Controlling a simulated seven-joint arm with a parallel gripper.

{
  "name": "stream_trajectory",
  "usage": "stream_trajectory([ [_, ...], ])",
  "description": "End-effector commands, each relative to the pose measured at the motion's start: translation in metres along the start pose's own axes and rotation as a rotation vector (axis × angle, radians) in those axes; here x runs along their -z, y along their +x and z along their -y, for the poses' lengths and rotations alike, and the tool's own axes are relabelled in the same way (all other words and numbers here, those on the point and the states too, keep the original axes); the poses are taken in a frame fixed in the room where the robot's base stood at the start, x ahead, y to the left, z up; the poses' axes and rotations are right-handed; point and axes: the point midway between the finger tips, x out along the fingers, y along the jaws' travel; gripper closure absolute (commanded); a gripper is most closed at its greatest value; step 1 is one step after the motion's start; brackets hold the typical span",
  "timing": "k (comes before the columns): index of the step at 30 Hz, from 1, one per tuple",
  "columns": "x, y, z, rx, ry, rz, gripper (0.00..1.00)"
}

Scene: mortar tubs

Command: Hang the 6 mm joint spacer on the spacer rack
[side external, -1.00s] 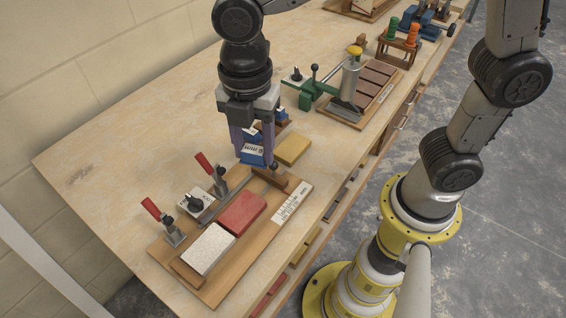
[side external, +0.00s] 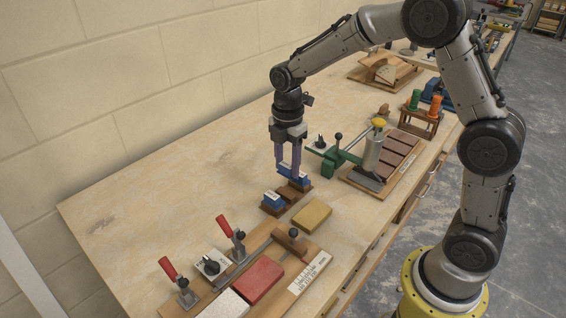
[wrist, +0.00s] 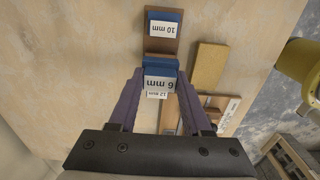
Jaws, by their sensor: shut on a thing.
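The 6 mm joint spacer is a blue block with a white label (wrist: 160,84), held between my gripper's purple fingers (wrist: 163,104). In the side external view my gripper (side external: 289,178) points down, shut on the blue spacer (side external: 291,171) at the far end of the spacer rack. The rack is a small brown wooden stand (side external: 289,194). A blue 10 mm spacer (side external: 273,200) sits on its near end; its label shows in the wrist view (wrist: 162,28). A 12 mm label (wrist: 156,95) shows just beyond the held spacer, mostly hidden. I cannot tell whether the held spacer touches the rack.
A yellow block (side external: 312,214) lies beside the rack. A board with red-handled clamps (side external: 225,228), a red block (side external: 259,281) and a pale block stands in front. A green press (side external: 340,158) stands close on the right. The bench left of the rack is clear.

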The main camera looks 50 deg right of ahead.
Motion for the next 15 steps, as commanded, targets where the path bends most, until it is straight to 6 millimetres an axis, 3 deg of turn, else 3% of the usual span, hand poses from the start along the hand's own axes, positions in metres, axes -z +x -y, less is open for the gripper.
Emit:
stream_trajectory([
  [15, 0.001, 0.045, 0.001, 0.002, -0.001, 0.000, 1.00],
])
